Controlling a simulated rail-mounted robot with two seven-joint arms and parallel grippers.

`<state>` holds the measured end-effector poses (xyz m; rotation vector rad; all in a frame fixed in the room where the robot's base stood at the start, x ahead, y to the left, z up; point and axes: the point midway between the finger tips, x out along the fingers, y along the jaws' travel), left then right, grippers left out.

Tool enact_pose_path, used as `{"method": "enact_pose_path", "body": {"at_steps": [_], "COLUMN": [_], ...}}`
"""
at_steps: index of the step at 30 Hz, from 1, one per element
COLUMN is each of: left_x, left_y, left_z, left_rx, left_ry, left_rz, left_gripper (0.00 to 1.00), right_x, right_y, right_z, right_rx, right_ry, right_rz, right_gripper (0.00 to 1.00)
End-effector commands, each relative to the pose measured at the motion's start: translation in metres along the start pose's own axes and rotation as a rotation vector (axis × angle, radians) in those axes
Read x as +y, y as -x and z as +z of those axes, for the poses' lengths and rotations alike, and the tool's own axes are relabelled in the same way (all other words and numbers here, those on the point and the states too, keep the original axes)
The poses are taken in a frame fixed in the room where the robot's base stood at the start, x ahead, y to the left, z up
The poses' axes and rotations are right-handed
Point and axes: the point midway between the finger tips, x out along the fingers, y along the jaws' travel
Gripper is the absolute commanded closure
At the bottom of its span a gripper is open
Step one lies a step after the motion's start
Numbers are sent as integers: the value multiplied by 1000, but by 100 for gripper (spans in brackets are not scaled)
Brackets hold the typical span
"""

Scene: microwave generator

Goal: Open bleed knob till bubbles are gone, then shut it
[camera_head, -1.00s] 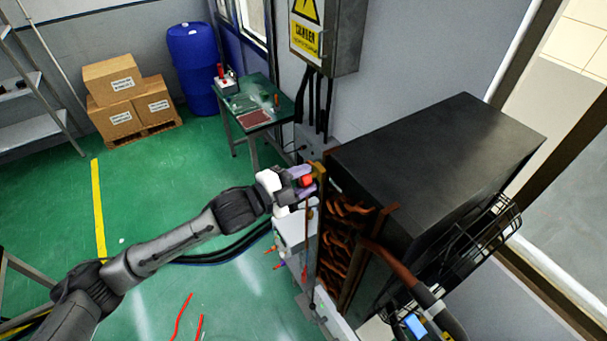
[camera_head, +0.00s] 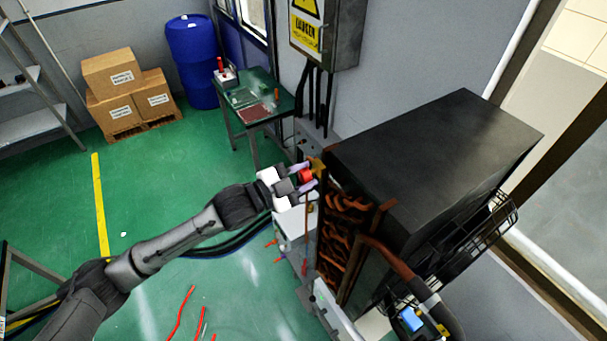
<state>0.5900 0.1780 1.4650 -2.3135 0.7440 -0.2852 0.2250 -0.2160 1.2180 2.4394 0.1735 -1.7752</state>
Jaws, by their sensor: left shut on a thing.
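A red knob (camera_head: 306,175) sits at the upper left corner of the black cabinet unit (camera_head: 435,140), beside a brass-coloured fitting (camera_head: 318,168). My left gripper (camera_head: 305,178) reaches in from the left and is shut on the red knob, with its pale purple fingers on either side of it. Copper coils (camera_head: 345,225) show on the cabinet's near side below the knob. I cannot make out any bubbles. My right gripper is not in view.
A grey-white box (camera_head: 293,222) stands just below my gripper. A green table (camera_head: 250,110) with small tools is behind. Cardboard boxes (camera_head: 122,88) and a blue barrel (camera_head: 192,60) stand at the back left. Red strips and dark hoses lie on the green floor.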

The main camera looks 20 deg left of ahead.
Motion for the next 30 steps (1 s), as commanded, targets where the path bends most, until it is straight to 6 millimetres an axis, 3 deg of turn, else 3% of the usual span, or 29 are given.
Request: {"method": "enact_pose_path", "body": {"at_steps": [4, 5, 13, 23, 30], "left_x": [0, 0, 0, 1, 4], "left_y": [0, 0, 0, 6, 45], "left_z": [2, 2, 1, 2, 5], "left_rx": [-3, -4, -2, -1, -4], "left_ry": [0, -1, -1, -2, -5], "left_rz": [1, 1, 1, 0, 1], "left_gripper": [89, 64, 39, 39, 39], "right_x": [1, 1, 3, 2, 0], "right_y": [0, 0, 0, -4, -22], "right_z": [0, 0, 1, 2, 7], "right_rx": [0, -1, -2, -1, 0], "right_ry": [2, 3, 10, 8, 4], "right_rz": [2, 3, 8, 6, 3], "right_gripper": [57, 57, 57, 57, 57]}}
